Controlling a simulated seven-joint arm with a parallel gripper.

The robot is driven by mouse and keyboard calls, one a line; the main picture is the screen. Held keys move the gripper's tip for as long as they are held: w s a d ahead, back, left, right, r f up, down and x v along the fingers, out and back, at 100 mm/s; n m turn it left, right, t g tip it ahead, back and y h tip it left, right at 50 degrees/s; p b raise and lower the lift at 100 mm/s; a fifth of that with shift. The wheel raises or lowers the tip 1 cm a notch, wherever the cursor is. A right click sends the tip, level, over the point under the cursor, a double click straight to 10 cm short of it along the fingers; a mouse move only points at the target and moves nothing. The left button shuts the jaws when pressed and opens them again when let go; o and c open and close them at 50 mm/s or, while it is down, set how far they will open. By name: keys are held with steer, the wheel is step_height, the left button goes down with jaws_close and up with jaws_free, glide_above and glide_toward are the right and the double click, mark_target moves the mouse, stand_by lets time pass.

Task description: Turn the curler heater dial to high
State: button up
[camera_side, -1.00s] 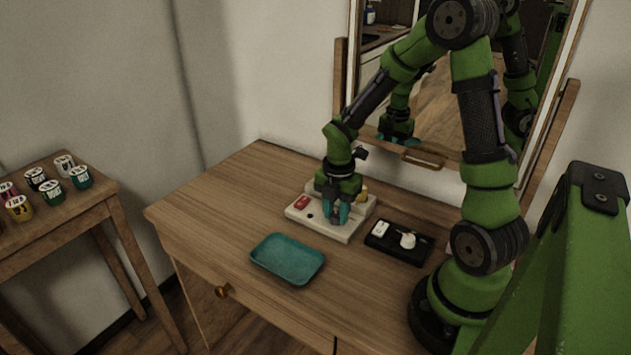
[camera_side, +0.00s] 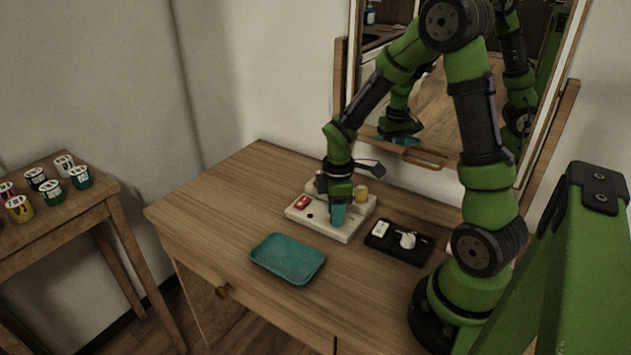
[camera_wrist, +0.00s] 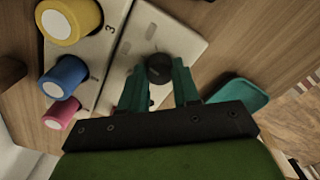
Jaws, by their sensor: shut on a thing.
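The curler heater (camera_side: 322,226) is a pale box on the wooden dresser, with a red switch (camera_side: 302,202) at its left end. In the wrist view its pale panel (camera_wrist: 190,45) carries a round black dial (camera_wrist: 159,68). My gripper (camera_wrist: 159,85) has its two teal fingers on either side of the dial and is shut on it. In the side view my gripper (camera_side: 338,215) points down at the heater and hides the dial. The dial's setting cannot be read.
Yellow (camera_wrist: 70,20), blue (camera_wrist: 66,77) and pink (camera_wrist: 61,112) curlers stand on the heater's numbered strip. A teal tray (camera_side: 288,259) lies in front, and a black tray (camera_side: 398,243) with small white items lies to the right. The mirror (camera_side: 420,75) stands behind. The dresser's left side is clear.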

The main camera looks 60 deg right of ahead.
steer(key=m, duration=0.4)
steer(key=shift+m, duration=1.9)
steer(key=o, duration=1.1)
steer(key=shift+c, duration=0.2)
steer(key=shift+r, duration=0.1)
step_height(320, 180, up, 17)
